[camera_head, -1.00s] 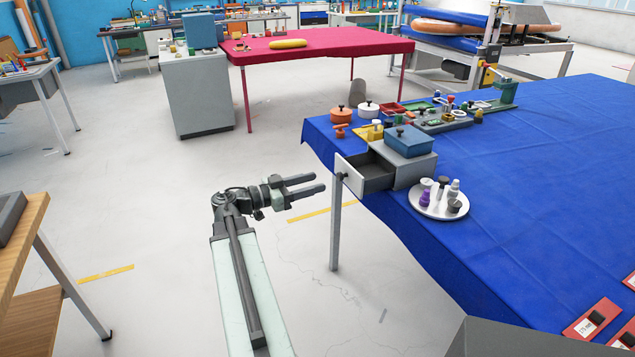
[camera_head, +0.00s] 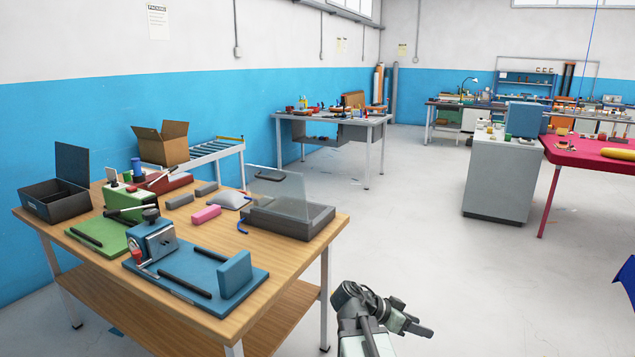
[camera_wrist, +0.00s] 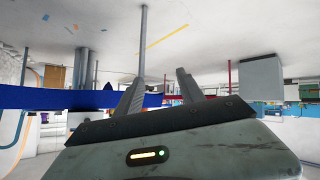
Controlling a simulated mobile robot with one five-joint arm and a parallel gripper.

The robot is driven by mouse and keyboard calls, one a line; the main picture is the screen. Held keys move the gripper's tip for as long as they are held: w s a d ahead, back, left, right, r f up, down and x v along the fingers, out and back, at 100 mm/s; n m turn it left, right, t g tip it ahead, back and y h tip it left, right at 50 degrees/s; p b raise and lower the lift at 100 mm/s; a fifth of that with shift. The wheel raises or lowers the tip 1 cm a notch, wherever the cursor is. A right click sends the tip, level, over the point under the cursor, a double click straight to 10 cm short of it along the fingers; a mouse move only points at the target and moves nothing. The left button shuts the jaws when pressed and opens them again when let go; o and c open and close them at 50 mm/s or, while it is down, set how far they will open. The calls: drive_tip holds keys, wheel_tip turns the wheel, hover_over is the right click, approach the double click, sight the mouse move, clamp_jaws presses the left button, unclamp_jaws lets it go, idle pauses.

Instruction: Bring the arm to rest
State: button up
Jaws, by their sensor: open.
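My gripper (camera_head: 424,329) shows at the bottom of the head view, over bare floor to the right of the wooden workbench. Its arm is folded low, and the gripper points to the right. In the wrist view my two grey fingers (camera_wrist: 158,88) stand apart with nothing held between them. That view is upside down, with the floor at the top. A thin table leg (camera_wrist: 142,40) shows beyond the fingers.
The wooden workbench (camera_head: 318,228) holds blue and green fixtures, a dark box and a clear-lidded tray. A grey cabinet (camera_head: 497,180) and a red-covered table (camera_head: 590,160) stand at the right. Pale floor (camera_head: 410,230) is open between them.

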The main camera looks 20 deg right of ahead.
drive_tip(key=w+a+f+n+t+y, duration=0.1)
drive_tip(key=a+f+n+y, duration=0.35)
drive_tip(key=a, duration=0.55)
drive_tip(key=w+a+f+n+y, duration=0.1)
drive_tip(key=a+f+n+y, duration=0.2)
drive_tip(key=a+n, duration=0.55)
drive_tip(key=a+f+n+t+y, duration=0.1)
drive_tip(key=a+f+n+y, duration=0.25)
drive_tip(key=a, duration=0.95)
wheel_tip(320, 180, up, 16)
drive_tip(key=p, duration=1.5)
drive_tip(key=shift+w+d+f, duration=0.2)
drive_tip(key=shift+d, duration=0.1)
drive_tip(key=shift+c, duration=1.1)
drive_tip(key=shift+d, duration=0.1)
